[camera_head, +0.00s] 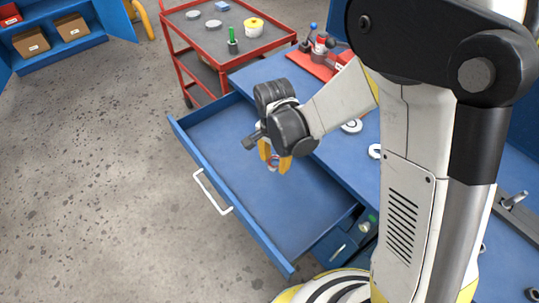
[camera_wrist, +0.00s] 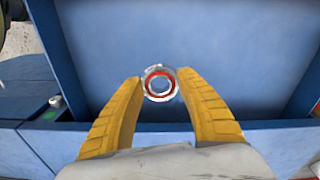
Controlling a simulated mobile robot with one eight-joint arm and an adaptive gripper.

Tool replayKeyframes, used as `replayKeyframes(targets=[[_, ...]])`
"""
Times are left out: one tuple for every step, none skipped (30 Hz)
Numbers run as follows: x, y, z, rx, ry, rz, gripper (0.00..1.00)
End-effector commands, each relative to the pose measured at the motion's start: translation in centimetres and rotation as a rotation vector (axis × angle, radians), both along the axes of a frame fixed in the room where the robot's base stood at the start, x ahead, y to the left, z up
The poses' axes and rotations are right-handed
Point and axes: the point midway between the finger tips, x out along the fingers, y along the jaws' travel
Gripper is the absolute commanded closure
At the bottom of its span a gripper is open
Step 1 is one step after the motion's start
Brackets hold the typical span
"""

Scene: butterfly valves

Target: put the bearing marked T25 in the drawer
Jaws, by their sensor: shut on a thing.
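My gripper (camera_head: 274,160) has yellow fingers and hangs over the open blue drawer (camera_head: 305,205). It is shut on a small ring-shaped bearing (camera_wrist: 159,84) with a red ring and a metal rim, held between the fingertips in the wrist view. The bearing also shows low between the fingers in the head view (camera_head: 272,163). Its marking is not readable. The drawer floor below looks empty and shows behind the bearing in the wrist view (camera_wrist: 240,60). I cannot tell the exact height above the floor.
The drawer's front has a white handle (camera_head: 211,192). A red cart (camera_head: 205,70) stands behind. The floor at left is clear.

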Motion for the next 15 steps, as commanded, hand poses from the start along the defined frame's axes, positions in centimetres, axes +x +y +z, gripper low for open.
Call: replayKeyframes(targets=[[0.0,-0.1,-0.2,-0.001,-0.001,-0.004,0.95],[0.0,-0.1,-0.3,-0.001,-0.001,-0.005,0.95],[0.0,-0.2,-0.4,-0.001,-0.001,-0.005,0.95],[0.0,-0.2,-0.5,-0.001,-0.001,-0.006,0.95],[0.0,-0.2,-0.6,-0.001,-0.001,-0.006,0.95],[0.0,-0.2,-0.9,-0.001,-0.001,-0.005,0.95],[0.0,-0.2,-1.1,-0.001,-0.001,-0.005,0.95],[0.0,-0.1,-1.3,-0.001,-0.001,-0.005,0.95],[0.0,-0.1,-1.6,-0.001,-0.001,-0.005,0.95],[0.0,-0.1,-1.9,-0.001,-0.001,-0.005,0.95],[0.0,-0.1,-2.2,-0.001,-0.001,-0.005,0.95],[0.0,-0.1,-2.7,-0.001,-0.001,-0.005,0.95],[0.0,-0.1,-3.1,-0.001,-0.001,-0.004,0.95],[0.0,-0.1,-3.4,-0.001,-0.001,-0.004,0.95],[0.0,-0.1,-4.0,-0.001,-0.001,-0.004,0.95]])
